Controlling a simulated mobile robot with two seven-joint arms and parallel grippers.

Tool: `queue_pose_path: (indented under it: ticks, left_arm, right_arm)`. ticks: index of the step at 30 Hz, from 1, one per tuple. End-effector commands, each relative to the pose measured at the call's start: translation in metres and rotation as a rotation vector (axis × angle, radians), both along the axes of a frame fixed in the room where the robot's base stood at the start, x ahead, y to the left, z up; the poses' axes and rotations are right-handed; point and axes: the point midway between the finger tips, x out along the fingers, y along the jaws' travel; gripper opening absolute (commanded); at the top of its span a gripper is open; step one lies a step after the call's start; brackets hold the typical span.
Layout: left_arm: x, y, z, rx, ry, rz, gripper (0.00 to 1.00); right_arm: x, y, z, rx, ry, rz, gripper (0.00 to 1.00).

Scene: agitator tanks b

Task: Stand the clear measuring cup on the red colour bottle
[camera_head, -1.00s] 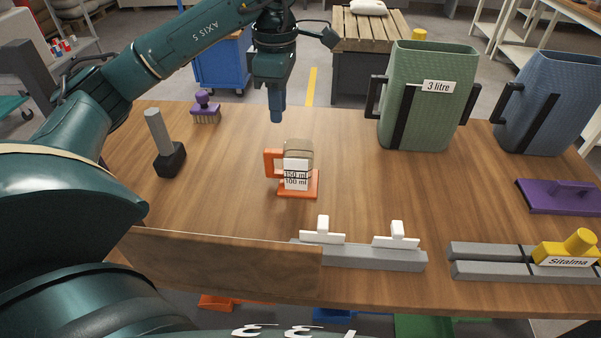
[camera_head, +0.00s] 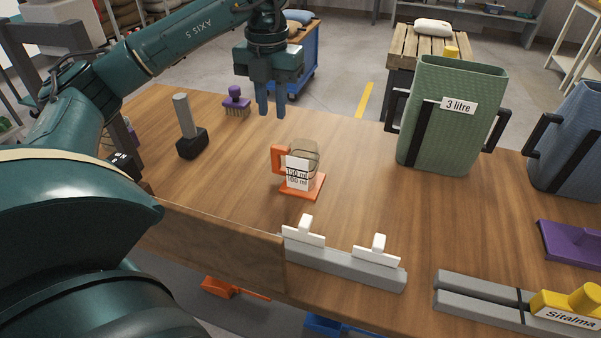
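The clear measuring cup (camera_head: 305,153) stands upright on the wooden table, with an orange handle on its left, an orange base and a white label reading 150 ml and 100 ml. My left gripper (camera_head: 270,107) hangs pointing down behind and to the left of the cup in the picture, apart from it. My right gripper is out of view. I see no red colour bottle in the view now.
A green 3 litre jug (camera_head: 447,130) and a blue jug (camera_head: 568,150) stand at the right. A grey-handled black tool (camera_head: 191,143) and a purple brush (camera_head: 236,101) stand at the left. Grey bars with white clips (camera_head: 303,231) lie near the front edge. Table around the cup is clear.

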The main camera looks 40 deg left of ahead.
Motion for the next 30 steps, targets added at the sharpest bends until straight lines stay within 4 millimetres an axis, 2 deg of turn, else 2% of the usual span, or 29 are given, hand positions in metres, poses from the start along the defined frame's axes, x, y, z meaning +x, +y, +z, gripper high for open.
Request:
queue_pose_path:
  ticks: [3, 9, 16, 24, 30]
  left_arm:
    - [-0.001, 0.000, -0.026, 0.001, 0.006, -0.002, 0.22]
    - [-0.001, 0.000, -0.057, 0.000, 0.003, -0.004, 0.22]
    - [-0.001, -0.001, -0.074, 0.001, 0.003, -0.005, 0.22]
    - [-0.001, -0.002, -0.112, 0.001, 0.003, -0.004, 0.22]
    - [-0.001, -0.002, -0.118, 0.000, 0.000, -0.004, 0.22]
  right_arm:
    - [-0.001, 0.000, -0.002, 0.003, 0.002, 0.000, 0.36]
    - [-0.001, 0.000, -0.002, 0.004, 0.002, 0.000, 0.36]
    - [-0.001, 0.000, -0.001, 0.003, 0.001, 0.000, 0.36]
    - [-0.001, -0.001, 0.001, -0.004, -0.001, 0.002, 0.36]
    - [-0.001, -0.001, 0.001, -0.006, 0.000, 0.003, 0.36]
